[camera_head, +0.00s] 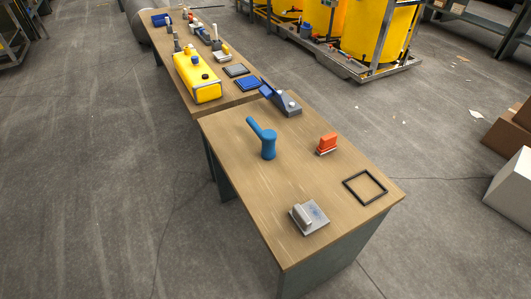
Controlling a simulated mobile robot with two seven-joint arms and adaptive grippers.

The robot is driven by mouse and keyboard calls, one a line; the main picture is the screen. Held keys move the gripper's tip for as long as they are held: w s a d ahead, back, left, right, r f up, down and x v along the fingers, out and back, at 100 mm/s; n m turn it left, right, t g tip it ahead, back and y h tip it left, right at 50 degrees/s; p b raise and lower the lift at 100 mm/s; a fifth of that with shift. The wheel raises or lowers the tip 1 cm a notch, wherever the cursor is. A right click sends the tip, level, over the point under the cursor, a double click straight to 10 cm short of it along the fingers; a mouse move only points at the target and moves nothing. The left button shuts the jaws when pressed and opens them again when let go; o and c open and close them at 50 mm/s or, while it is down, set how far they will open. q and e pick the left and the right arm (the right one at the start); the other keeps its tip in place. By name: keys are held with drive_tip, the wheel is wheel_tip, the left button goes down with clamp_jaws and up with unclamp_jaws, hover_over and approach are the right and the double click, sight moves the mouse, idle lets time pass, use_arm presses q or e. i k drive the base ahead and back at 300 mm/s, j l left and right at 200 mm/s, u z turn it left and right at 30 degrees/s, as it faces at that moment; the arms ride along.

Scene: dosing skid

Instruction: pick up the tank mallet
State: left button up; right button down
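What looks like the tank mallet (267,148) is a blue thing on the near wooden table (240,188). It has a thick upright cylinder, with a slimmer blue handle-like part slanting up to the left. It stands near the middle of the table's far half, with bare wood around it. Nothing is touching it. Neither of my grippers shows in the head view.
The near table also holds an orange block-like item (327,143), a dark square frame (365,187), a grey metal plate with a cylinder (309,217) and a grey-blue device (282,99). A longer bench behind carries a yellow tank (196,77). Cardboard boxes (510,128) stand right.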

sight(268, 137)
drive_tip(key=k+z, duration=0.2)
drive_tip(key=z, duration=0.2)
drive_tip(key=k+l+z, duration=0.1)
drive_tip(key=z, duration=0.3)
drive_tip(key=j+z, duration=0.3)
drive_tip(key=i+j+z, duration=0.1)
drive_tip(key=j+z, duration=0.2)
drive_tip(key=i+j, duration=0.1)
drive_tip(key=j, duration=0.45)
drive_tip(key=i+j, duration=0.1)
drive_tip(key=j, duration=0.45)
drive_tip(key=i+j, duration=0.1)
drive_tip(key=j, duration=0.45)
drive_tip(key=i+j, duration=0.1)
drive_tip(key=j, duration=0.45)
